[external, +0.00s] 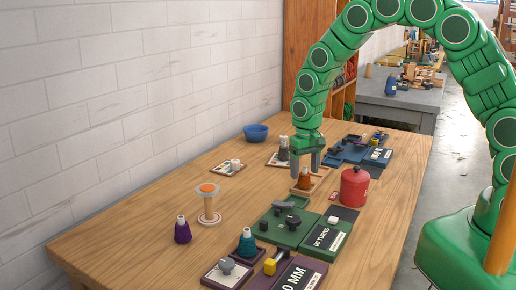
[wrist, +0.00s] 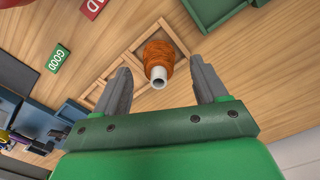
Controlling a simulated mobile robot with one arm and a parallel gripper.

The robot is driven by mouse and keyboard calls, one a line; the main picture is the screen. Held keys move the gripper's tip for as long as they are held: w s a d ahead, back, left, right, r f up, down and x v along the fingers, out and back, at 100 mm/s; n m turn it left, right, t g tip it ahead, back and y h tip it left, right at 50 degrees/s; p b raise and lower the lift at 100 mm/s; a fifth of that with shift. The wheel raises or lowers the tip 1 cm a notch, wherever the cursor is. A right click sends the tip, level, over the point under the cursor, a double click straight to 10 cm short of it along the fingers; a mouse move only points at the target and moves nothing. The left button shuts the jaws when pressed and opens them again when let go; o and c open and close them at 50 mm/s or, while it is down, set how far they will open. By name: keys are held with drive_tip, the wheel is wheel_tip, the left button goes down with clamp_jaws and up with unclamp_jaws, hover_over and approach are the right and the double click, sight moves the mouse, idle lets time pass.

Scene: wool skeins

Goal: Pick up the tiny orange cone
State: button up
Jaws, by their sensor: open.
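The tiny orange cone (external: 304,179) stands upright in a shallow wooden frame (external: 323,173) on the table. In the wrist view the orange cone (wrist: 158,60) shows its pale tube tip pointing toward the camera. My gripper (external: 305,162) is over the cone in the external view, pointing down. In the wrist view my gripper (wrist: 161,83) is open, with one grey finger on each side of the cone and visible gaps to it. Nothing is held.
A red canister (external: 354,188) stands close to the right of the cone. A purple cone (external: 182,232), a teal cone (external: 246,245) and a spool stand (external: 208,205) are nearer the camera. A blue bowl (external: 256,132) sits behind.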

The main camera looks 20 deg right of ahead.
sight(305, 168)
drive_tip(key=shift+w+f, duration=0.1)
drive_tip(key=shift+f, duration=1.4)
drive_tip(key=shift+c, duration=0.2)
drive_tip(key=c, duration=1.1)
